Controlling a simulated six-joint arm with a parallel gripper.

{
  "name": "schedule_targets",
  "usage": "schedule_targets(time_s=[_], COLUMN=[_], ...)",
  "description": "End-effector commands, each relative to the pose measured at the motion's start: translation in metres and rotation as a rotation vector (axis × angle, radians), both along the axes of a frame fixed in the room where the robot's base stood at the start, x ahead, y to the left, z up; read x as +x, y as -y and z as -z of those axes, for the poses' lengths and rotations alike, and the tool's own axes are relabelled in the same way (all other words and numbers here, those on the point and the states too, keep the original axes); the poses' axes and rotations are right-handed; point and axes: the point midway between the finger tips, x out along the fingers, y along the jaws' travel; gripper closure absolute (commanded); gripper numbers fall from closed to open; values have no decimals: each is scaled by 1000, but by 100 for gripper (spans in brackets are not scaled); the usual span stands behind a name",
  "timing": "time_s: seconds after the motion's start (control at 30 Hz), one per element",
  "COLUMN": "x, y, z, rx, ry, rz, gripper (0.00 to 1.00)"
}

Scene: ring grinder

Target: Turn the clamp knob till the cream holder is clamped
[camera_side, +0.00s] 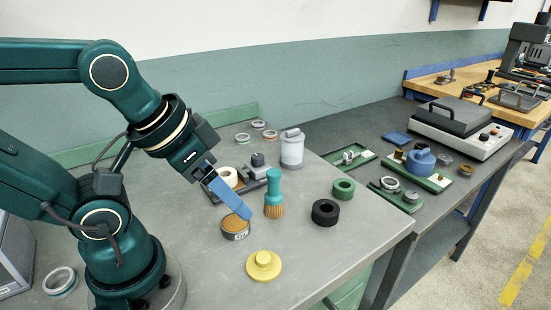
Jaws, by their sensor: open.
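The cream holder (228,175) is a pale ring-shaped piece on a dark fixture (249,182) in the middle of the near bench. A grey block (258,161) stands at the fixture's right end. I cannot clearly make out the clamp knob; it may be small or behind my gripper. My gripper (243,209) has blue fingers that slant down to the right, in front of the fixture and the cream holder. The fingers overlap in this view. It is open, with nothing visible between the fingers. Their tips show just above a round tin (235,231).
A teal-handled brush (273,195) stands right of the fingertips. Near it are a yellow knobbed disc (264,265), a black ring (325,212), a green ring (343,189) and a grey canister (292,149). The bench's front right is clear.

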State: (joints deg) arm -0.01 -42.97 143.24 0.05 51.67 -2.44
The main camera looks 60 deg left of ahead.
Motion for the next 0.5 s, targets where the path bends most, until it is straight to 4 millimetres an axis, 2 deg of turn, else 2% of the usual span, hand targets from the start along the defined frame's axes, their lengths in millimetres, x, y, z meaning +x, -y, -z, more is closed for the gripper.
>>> schedule_targets(time_s=[0.07, 0.17, 0.3, 0.5], x=[2, 14, 40, 83], y=[-2, -7, -23, -53], z=[-3, -20, -39, -54], rx=[-20, -53, -94, -130], ry=[9, 48, 66, 72], rz=[-55, -164, -354, -622], gripper=[28, 28, 28, 28])
